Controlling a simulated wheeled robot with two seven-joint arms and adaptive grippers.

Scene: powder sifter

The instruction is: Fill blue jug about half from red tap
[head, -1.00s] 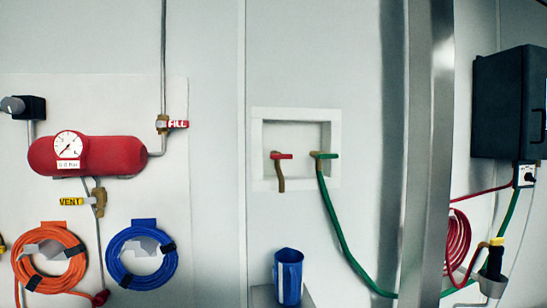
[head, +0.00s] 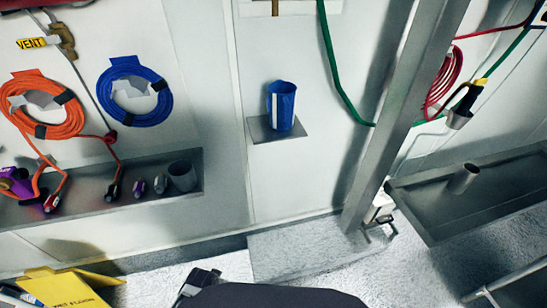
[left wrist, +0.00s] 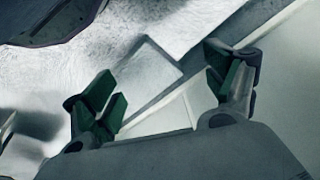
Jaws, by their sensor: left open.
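The blue jug (head: 283,108) stands upright on a small metal shelf (head: 262,136) on the wall, in the middle of the head view. It has a pale vertical stripe. Its inside is too dark to tell the contents. Above it, the brass spout (head: 275,8) of the red tap just shows at the top edge; the red handle is out of view. My left gripper (left wrist: 168,84) is open and empty in the left wrist view, with floor and wall behind it, away from the jug. My right gripper is not in view.
A green hose (head: 333,65) hangs right of the jug, beside a metal post (head: 405,120). A yellow wet-floor sign (head: 62,288) lies lower left. The space before the jug looks clear.

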